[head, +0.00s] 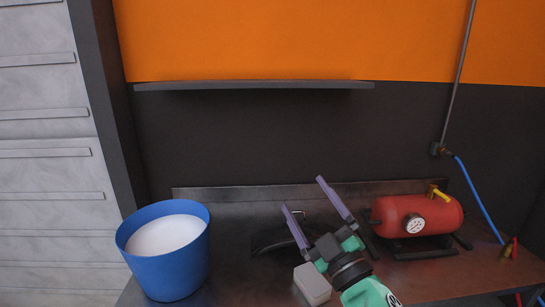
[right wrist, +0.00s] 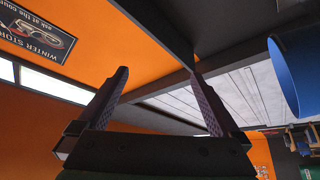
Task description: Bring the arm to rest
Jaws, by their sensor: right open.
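My right gripper (head: 303,193) has two purple fingers spread apart with nothing between them. It is above the dark metal workbench (head: 235,270), in front of the back wall, pointing up and slightly left. In the right wrist view the open fingers (right wrist: 158,73) frame the orange wall and grey ceiling or panel surfaces, with no object between them. My green and black right arm comes in from the bottom right of the head view. My left gripper is not in view.
A blue bucket (head: 170,272) with white inside stands left. A red air tank (head: 395,214) with a gauge sits right, beside a blue hose (head: 476,195). A dark object (head: 268,241) is partly hidden behind my gripper. A shelf (head: 250,85) is empty.

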